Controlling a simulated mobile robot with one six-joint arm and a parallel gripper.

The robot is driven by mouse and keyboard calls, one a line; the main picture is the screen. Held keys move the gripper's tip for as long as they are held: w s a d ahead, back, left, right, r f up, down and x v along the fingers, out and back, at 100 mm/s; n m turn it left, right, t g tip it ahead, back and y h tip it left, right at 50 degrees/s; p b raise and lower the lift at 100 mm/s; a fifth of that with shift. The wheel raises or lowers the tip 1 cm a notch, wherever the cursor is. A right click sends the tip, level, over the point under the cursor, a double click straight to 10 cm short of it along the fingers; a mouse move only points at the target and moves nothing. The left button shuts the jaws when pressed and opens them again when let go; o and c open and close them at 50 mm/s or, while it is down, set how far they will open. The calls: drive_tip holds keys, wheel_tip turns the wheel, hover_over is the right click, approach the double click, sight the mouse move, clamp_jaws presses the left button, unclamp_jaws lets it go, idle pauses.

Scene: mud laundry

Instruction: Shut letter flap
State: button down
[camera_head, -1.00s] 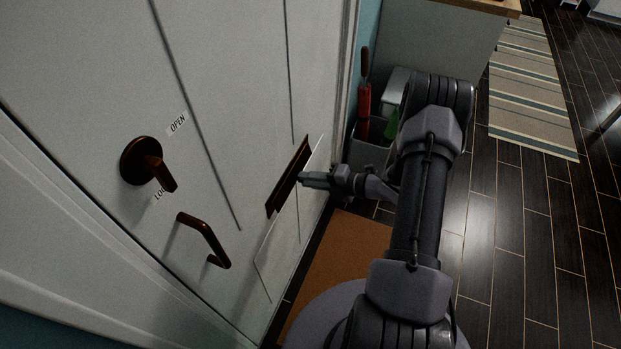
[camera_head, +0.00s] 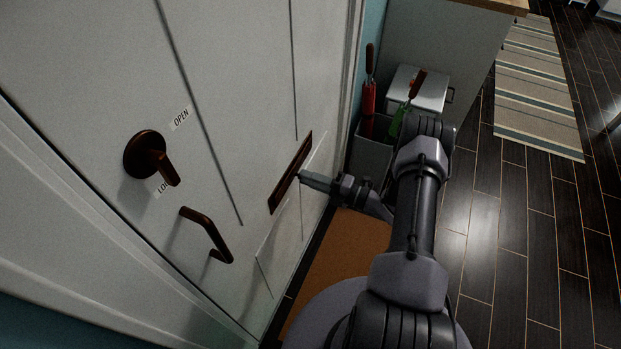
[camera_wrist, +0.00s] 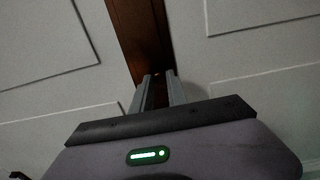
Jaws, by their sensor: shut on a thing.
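The letter flap (camera_head: 289,174) is a narrow dark brown plate on the white door (camera_head: 250,100), and it lies close to flat against the door in the head view. It also shows as a brown strip in the wrist view (camera_wrist: 136,35). My gripper (camera_head: 301,176) reaches in from the right, with its tips at the flap's right edge. In the wrist view my gripper (camera_wrist: 160,88) has its fingers close together at the flap's near end, with brown showing between them. The exact contact at the tips is too small to tell.
A brown knob (camera_head: 147,155) and a bent brown handle (camera_head: 207,236) stick out of the door left of the flap. An orange-brown mat (camera_head: 340,250) lies below. A grey bin (camera_head: 369,157) and a white box (camera_head: 421,88) stand right of the door. The dark floor (camera_head: 510,230) is open.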

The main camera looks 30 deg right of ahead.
drive_tip(key=shift+w+r, duration=0.1)
drive_tip(key=c, duration=1.3)
unclamp_jaws()
drive_tip(key=shift+w+a, duration=0.1)
drive_tip(key=shift+a, duration=0.1)
drive_tip(key=p+v, duration=0.4)
drive_tip(key=v, duration=1.3)
drive_tip(key=shift+d, duration=0.2)
